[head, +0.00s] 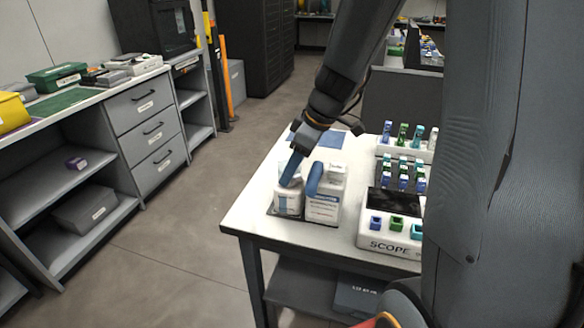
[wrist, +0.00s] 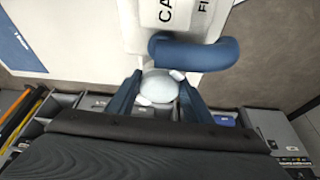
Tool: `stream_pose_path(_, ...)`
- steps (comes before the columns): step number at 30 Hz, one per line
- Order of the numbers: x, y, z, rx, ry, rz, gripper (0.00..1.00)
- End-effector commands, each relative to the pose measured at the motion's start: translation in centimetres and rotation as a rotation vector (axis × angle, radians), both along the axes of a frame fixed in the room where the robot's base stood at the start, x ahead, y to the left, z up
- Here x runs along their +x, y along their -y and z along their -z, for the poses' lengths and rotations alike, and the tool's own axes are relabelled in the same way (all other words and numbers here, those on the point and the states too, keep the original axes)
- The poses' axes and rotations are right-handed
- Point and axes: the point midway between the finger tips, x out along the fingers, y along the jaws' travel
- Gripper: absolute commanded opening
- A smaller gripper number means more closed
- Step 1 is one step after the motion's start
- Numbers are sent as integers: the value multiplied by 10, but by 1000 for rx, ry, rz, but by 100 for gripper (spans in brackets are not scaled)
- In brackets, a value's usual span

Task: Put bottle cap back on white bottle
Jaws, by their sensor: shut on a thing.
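The white bottle (head: 287,203) stands near the left front of the white table, with a printed label on its side. My gripper (head: 290,182) reaches down over its top from above, its blue finger crossing in front of the bottle's upper part. In the wrist view my gripper (wrist: 160,92) has a blue finger on each side of a round white cap (wrist: 160,85) and is shut on it. The cap's underside and the bottle's neck are hidden, so I cannot tell whether the cap touches the bottle.
A white container with a blue handle (head: 324,207) stands close to the right of the bottle; its handle (wrist: 195,52) is close to my fingers. A device marked SCOPE (head: 388,243) and racks of coloured connectors stand further right. The table's left front edge is near.

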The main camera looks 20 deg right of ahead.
Motion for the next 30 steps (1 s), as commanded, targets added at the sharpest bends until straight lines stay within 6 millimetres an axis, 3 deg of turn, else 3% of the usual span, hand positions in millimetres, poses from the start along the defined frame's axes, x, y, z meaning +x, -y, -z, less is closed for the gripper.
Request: stream_pose_path(30,0,0,7,-1,1,0,26)
